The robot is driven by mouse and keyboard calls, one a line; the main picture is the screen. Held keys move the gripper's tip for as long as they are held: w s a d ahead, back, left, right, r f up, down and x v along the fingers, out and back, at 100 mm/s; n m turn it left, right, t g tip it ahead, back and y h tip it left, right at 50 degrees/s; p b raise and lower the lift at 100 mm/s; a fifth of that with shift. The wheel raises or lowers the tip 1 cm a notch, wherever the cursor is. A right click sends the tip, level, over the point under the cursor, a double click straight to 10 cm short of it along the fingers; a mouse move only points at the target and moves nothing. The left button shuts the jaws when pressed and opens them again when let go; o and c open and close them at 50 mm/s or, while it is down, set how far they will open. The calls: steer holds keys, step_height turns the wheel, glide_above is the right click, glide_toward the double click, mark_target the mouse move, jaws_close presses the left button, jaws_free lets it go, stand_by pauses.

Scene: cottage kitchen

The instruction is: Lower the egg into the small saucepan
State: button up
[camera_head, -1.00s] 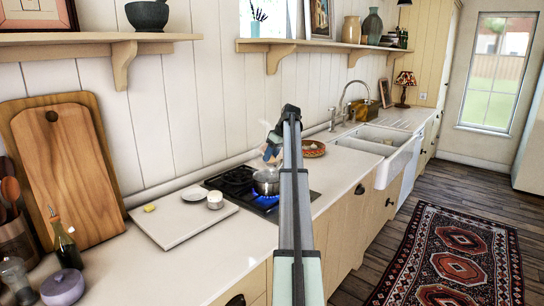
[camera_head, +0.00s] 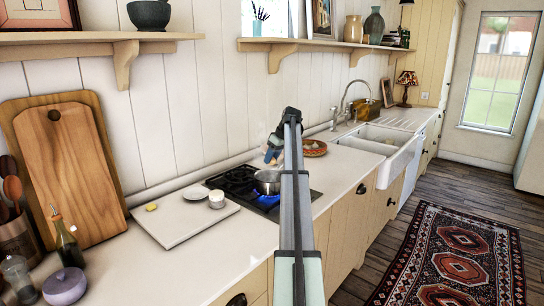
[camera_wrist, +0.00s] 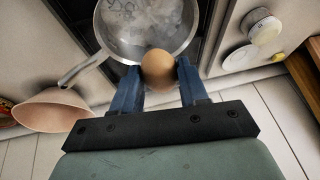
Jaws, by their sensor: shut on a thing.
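A brown egg (camera_wrist: 158,68) sits between the two blue fingers of my gripper (camera_wrist: 157,84) in the wrist view. The gripper is shut on it. The small metal saucepan (camera_wrist: 165,18) is just beyond the egg, which overlaps its near rim in this view; the height between them is hard to tell. Steam or bubbling blurs the pan's inside. In the head view, the saucepan (camera_head: 267,182) stands on the stove above a blue flame, and my gripper (camera_head: 271,154) hangs above it. My arm partly hides that area, and the egg cannot be made out there.
The black stove (camera_head: 236,180) has a lit flame. A pale board (camera_head: 180,226) with a small white pot (camera_head: 216,199) and a yellow piece lies left of it. A patterned bowl (camera_head: 315,149) stands beyond my arm. A pale pinkish bowl (camera_wrist: 55,108) is near the pan handle.

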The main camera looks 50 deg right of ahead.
steer(key=shift+f, duration=2.7)
steer(key=shift+f, duration=2.65)
stand_by(1.0)
steer(key=o, duration=0.8)
steer(key=v, duration=1.4)
